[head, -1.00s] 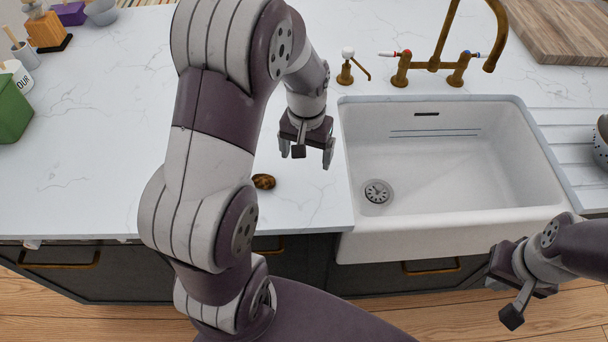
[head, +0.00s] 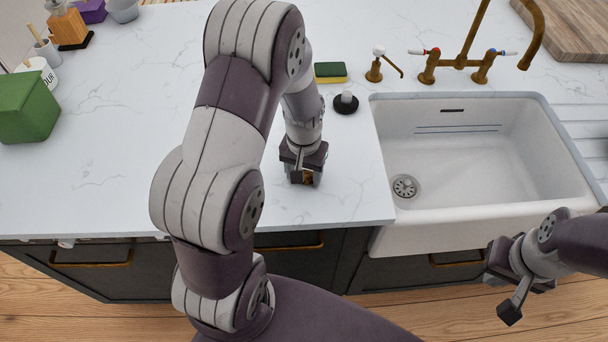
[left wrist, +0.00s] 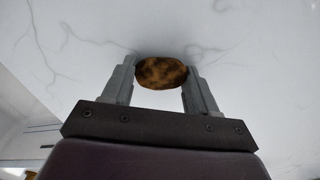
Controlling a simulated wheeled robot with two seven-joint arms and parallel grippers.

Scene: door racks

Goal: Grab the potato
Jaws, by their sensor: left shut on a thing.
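The potato (left wrist: 161,73) is brown and mottled. In the left wrist view it sits between the two grey fingers of my left gripper (left wrist: 162,84), which are shut on it. In the head view my left gripper (head: 303,178) points down at the white counter left of the sink, and a small part of the potato (head: 308,177) shows between its fingers. I cannot tell whether the potato still touches the counter. My right gripper (head: 500,290) is at the lower right, in front of the sink; its fingers are not clear enough to judge.
The white sink (head: 480,217) is right of the left gripper. A sponge (head: 330,72), a black round item (head: 345,103) and a brass faucet (head: 461,62) stand behind. A green box (head: 27,107) is at the far left. The counter (head: 100,170) between is clear.

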